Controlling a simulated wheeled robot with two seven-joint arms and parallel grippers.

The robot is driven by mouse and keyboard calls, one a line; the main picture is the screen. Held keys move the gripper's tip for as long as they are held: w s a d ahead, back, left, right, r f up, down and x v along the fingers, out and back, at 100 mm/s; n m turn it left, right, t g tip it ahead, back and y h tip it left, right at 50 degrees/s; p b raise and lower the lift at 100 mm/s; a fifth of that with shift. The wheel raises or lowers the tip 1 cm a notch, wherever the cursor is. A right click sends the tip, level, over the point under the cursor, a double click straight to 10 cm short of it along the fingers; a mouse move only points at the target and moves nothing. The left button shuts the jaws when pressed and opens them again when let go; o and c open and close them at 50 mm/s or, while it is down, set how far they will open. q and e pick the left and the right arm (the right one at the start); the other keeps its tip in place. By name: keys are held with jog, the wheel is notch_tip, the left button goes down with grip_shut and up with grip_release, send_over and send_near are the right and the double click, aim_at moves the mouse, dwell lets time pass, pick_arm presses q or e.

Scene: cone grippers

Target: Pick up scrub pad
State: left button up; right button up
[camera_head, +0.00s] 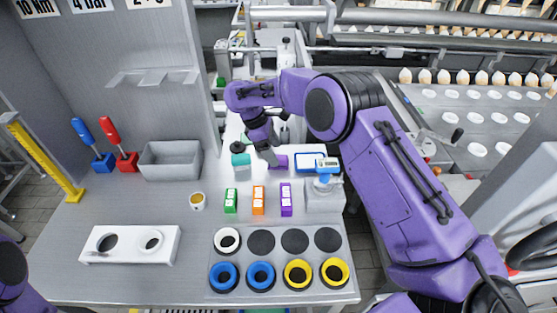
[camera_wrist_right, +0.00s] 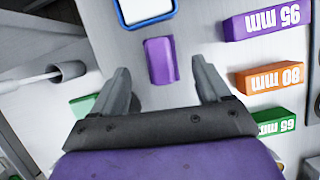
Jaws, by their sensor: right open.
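A small purple block, which looks like the scrub pad (camera_head: 280,162), lies flat on the grey worktop near its back edge. In the right wrist view the scrub pad (camera_wrist_right: 160,60) lies ahead of and between my fingertips, with room on both sides. My right gripper (camera_head: 270,159) points down beside the pad and partly covers it; its fingers (camera_wrist_right: 161,73) are open and empty. I cannot tell its exact height above the worktop. Only part of my left arm shows at the lower left; its gripper is out of view.
A blue-rimmed white tray (camera_head: 306,161) is right of the pad. Green (camera_head: 231,201), orange (camera_head: 259,201) and purple (camera_head: 286,200) labelled boxes stand nearer. A grey bin (camera_head: 170,160) is farther left.

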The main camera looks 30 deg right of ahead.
aim_at(278, 156)
jog(key=p+x, duration=0.1)
jog(key=x, duration=0.2)
jog(key=shift+s+r, duration=0.1)
jog(key=shift+s, duration=0.05)
jog(key=shift+d+f, duration=0.25)
jog(key=shift+f, duration=0.2)
jog(key=c, duration=1.1)
jog(key=shift+c, duration=0.2)
